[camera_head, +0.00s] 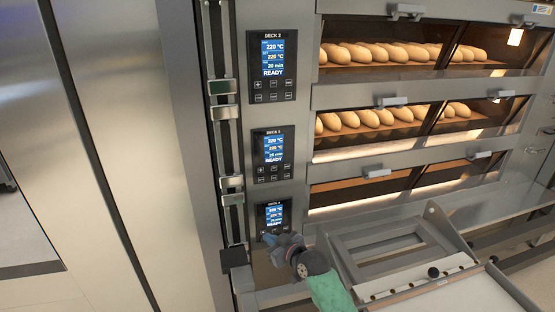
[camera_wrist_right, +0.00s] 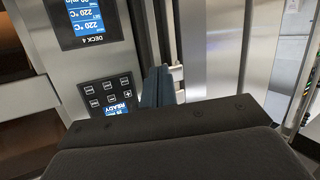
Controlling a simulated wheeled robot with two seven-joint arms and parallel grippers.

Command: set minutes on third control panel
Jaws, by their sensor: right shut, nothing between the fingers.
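The third control panel, apparently labelled DECK 3 (camera_head: 273,153), is the middle of three black panels in the head view. In the right wrist view, part of a panel with buttons and READY (camera_wrist_right: 109,97) shows upside down. My right gripper (camera_head: 273,240) is shut and empty, overlapping the lower edge of the bottom panel in the head view. Its fingers (camera_wrist_right: 159,84) show beside the panels in the wrist view; touching cannot be told. My left gripper is not in view.
The DECK 2 panel (camera_head: 272,66) is above and the DECK 4 panel (camera_wrist_right: 90,20) below. A vertical rail (camera_head: 226,130) with metal clamps runs left of the panels. Oven decks with loaves (camera_head: 395,52) lie right. A metal frame (camera_head: 385,243) juts out at lower right.

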